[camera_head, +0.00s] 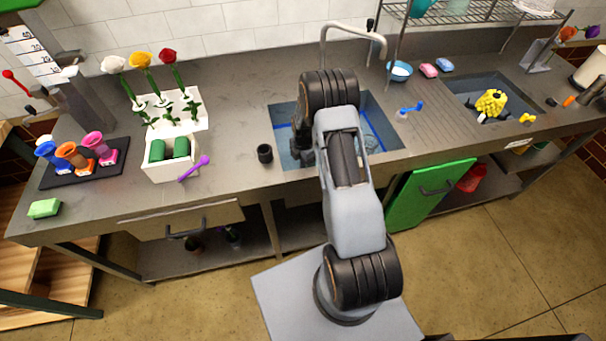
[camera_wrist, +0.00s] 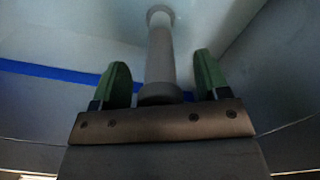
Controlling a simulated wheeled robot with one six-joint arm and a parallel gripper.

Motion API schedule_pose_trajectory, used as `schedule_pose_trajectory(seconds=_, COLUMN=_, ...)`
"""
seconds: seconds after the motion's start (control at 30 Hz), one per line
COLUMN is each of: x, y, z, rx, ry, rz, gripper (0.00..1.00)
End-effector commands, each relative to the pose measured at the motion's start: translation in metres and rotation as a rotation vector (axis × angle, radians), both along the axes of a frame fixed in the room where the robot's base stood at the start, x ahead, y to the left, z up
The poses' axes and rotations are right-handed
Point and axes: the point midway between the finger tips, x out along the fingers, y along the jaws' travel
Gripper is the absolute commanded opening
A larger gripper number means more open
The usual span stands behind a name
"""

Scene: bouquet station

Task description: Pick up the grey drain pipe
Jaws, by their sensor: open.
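The grey drain pipe (camera_wrist: 160,52) shows in the wrist view as a straight tube in the basin, with a wider collar at each end. Its near collar lies between the two green fingers of my gripper (camera_wrist: 160,78). The fingers are open, with a gap on each side of the pipe. In the head view my arm reaches into the left sink (camera_head: 380,133) and hides the pipe and fingertips.
The sink walls are close around my gripper, with a blue stripe (camera_wrist: 50,72) along one side. A tap (camera_head: 352,32) arches behind the sink. A small black cup (camera_head: 265,153) stands left of the sink, and a blue brush (camera_head: 411,108) lies right of it.

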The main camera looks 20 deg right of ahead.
Motion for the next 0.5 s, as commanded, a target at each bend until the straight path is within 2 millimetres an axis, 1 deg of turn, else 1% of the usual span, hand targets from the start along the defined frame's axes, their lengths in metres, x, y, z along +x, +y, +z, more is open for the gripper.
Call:
schedule_pose_trajectory(seconds=0.03, x=0.0, y=-0.0001, z=0.0001, rx=0.0, ry=0.0, rz=0.0, gripper=0.69)
schedule_pose_trajectory(seconds=0.07, x=0.0, y=-0.0001, z=0.0001, rx=0.0, ry=0.0, rz=0.0, gripper=0.66)
schedule_pose_trajectory(seconds=0.5, x=0.0, y=0.0, z=0.0004, rx=0.0, ry=0.0, rz=0.0, gripper=0.23)
